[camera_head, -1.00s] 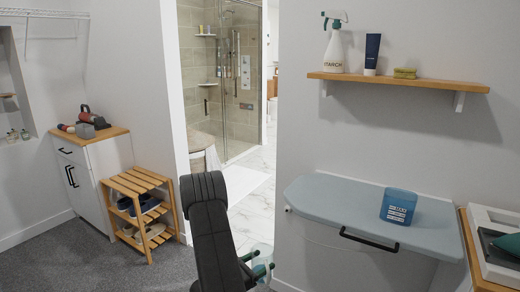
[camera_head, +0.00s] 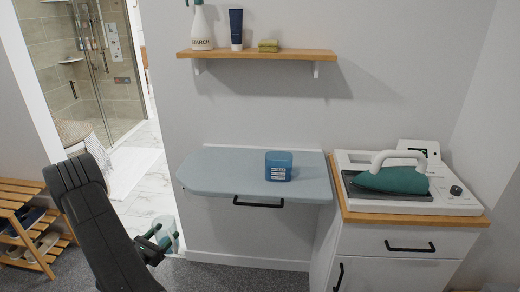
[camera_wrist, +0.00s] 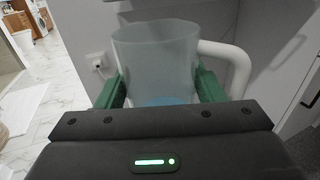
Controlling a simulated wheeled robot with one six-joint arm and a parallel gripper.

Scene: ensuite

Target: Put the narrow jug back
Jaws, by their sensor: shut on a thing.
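The narrow jug (camera_wrist: 155,58) is a clear, bluish plastic vessel with a thick white handle on its right side in the wrist view. My gripper (camera_wrist: 158,90) is shut on it, with a green finger on each side. In the head view my gripper (camera_head: 157,240) is low at the left, and the jug (camera_head: 170,229) shows only in small part beyond the fingers. It is held in front of the wall edge by the doorway, off any surface. Something light blue shows low in the jug; I cannot tell what it is.
A fold-down ironing board (camera_head: 230,180) bears a blue tub (camera_head: 278,168). To its right a cabinet (camera_head: 385,238) carries an iron (camera_head: 395,180) on its station. A wall shelf (camera_head: 255,54) holds a starch bottle (camera_head: 201,28), a tube and a sponge. A slatted rack (camera_head: 25,225) stands left.

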